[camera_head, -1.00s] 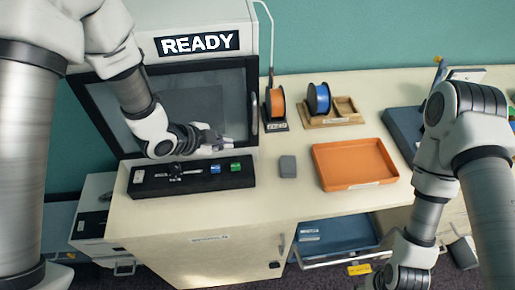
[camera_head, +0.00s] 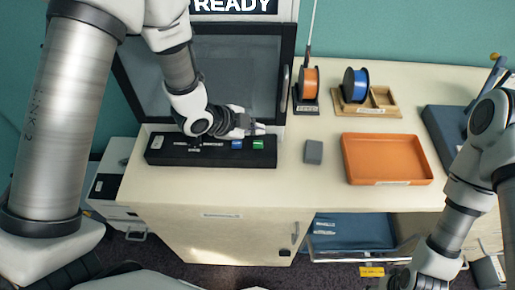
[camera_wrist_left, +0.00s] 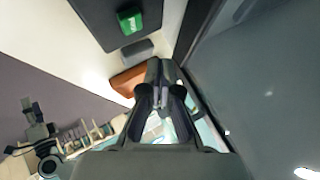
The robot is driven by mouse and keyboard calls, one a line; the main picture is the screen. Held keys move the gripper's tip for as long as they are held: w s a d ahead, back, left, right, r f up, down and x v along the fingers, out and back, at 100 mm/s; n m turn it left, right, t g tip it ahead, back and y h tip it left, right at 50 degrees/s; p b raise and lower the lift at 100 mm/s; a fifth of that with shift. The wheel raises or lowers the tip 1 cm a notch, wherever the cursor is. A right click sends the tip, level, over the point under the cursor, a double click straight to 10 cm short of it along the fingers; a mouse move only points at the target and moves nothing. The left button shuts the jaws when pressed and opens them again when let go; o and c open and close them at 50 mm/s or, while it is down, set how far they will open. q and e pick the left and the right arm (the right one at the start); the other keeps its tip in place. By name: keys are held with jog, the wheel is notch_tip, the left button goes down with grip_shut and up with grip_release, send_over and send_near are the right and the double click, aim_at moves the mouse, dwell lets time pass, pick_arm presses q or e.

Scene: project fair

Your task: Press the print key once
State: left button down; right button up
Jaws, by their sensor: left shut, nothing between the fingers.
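A black control panel (camera_head: 168,157) lies at the left of the bench in front of the printer. It has a blue key (camera_head: 237,145) and, to its right, a green key (camera_head: 258,145); their labels are too small to read. The green key also shows in the left wrist view (camera_wrist_left: 130,20), on the panel at the top. My left gripper (camera_head: 260,129) is shut and empty. In the head view its tips are just behind the green key; I see no contact. The left wrist view shows its fingers together (camera_wrist_left: 162,70). My right gripper is outside the picture.
The printer (camera_head: 287,80) with a dark door stands right behind the panel; its sign ends in "READY". A grey block (camera_head: 313,151) and an orange tray (camera_head: 387,179) are to the right. Orange (camera_head: 310,82) and blue (camera_head: 357,84) spools stand behind.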

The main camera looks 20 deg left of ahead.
aim_at(256, 144)
pick_arm(q)
notch_tip(256, 144, down, 3)
jog(key=shift+r+b, duration=0.1)
jog(key=shift+b, duration=0.6)
jog(key=shift+w+d+f, duration=0.1)
jog(key=shift+w+f, duration=0.2)
jog(key=shift+f, duration=0.05)
jog(key=shift+s+r, duration=0.2)
jog(key=shift+s, duration=0.05)
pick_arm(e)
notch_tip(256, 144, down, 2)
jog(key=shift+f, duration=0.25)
pick_arm(q)
jog(key=shift+w+f, duration=0.1)
jog(key=shift+w, duration=0.05)
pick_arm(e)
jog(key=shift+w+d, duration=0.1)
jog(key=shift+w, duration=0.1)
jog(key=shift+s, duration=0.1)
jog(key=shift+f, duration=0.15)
pick_arm(q)
jog(key=shift+f+b, duration=0.4)
jog(key=shift+b, duration=0.05)
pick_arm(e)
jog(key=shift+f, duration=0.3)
